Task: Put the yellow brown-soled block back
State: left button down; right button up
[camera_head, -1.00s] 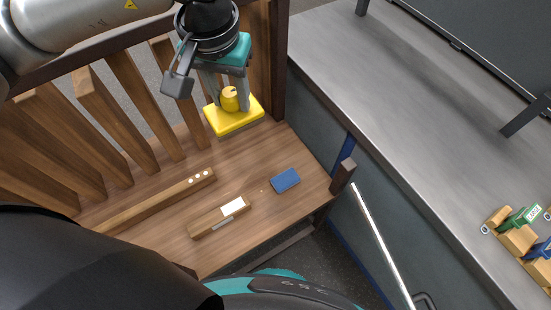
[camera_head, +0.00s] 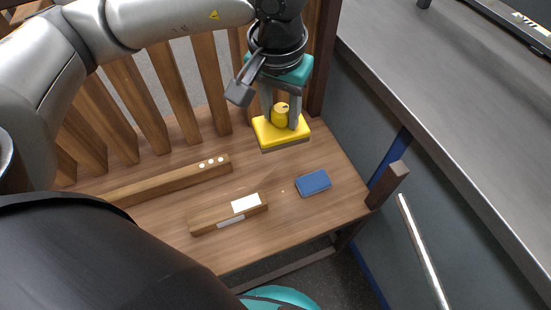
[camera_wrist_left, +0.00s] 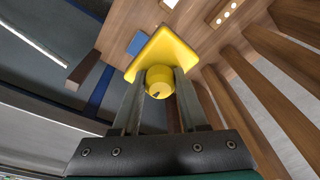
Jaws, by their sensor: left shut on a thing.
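The yellow block (camera_head: 270,131) is a flat yellow plate with a brown underside and a round yellow knob on top. My left gripper (camera_head: 281,115) is shut on the knob and holds the block over the wooden bench seat, close to the back slats. In the left wrist view the block (camera_wrist_left: 165,52) hangs beyond the fingertips (camera_wrist_left: 158,84), with the knob between the fingers. Whether the block's sole touches the seat cannot be told for sure; it looks raised. My right gripper is not in view.
On the bench seat (camera_head: 290,225) lie a blue block (camera_head: 313,182), a wooden block with white patches (camera_head: 211,218) and a long wooden strip with white dots (camera_head: 160,183). Vertical slats (camera_head: 172,95) stand behind. A grey counter (camera_head: 450,110) runs along the right.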

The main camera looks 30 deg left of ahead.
pick_arm(q)
jog(key=w+a+f, duration=0.3)
jog(key=w, duration=0.3)
jog(key=w+a+f, duration=0.4)
jog(key=w, duration=0.1)
jog(key=shift+w+n, duration=0.3)
jog(key=shift+w, duration=0.05)
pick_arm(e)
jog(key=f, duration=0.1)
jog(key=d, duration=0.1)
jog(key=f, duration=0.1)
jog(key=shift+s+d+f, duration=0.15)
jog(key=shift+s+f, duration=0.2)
pick_arm(q)
jog(key=shift+d+f+b, duration=0.1)
jog(key=shift+f+b, duration=3.05)
jog(key=shift+f, duration=6.55)
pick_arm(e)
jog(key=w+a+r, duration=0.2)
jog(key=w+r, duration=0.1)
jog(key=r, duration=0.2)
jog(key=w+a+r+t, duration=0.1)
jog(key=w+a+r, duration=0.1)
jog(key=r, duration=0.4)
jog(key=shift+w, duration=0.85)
pick_arm(q)
jog(key=shift+f, duration=0.1)
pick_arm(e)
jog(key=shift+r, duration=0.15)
